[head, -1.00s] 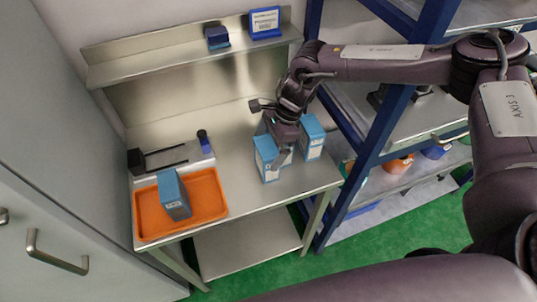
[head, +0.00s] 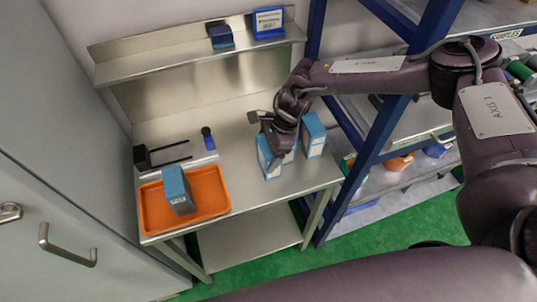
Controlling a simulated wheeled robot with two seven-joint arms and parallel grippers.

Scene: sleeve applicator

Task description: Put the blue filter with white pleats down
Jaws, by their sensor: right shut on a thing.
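My right gripper (head: 279,148) reaches in from the right over the bench. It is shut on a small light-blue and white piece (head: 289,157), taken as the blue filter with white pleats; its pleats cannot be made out. That piece sits low between two blue-and-white boxes, at or close to the bench top; contact is hidden by the gripper. One box (head: 266,164) stands just left of it, partly covered by the gripper. The other box (head: 313,137) stands upright to the right. My left gripper is not in view.
An orange tray (head: 214,190) holds another blue box (head: 177,187). Behind it are a grey fixture with dark rods (head: 166,157) and a dark-blue bottle (head: 207,138). A shelf (head: 160,58) holds two blue items. The blue-framed rack (head: 386,130) borders the bench's right side.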

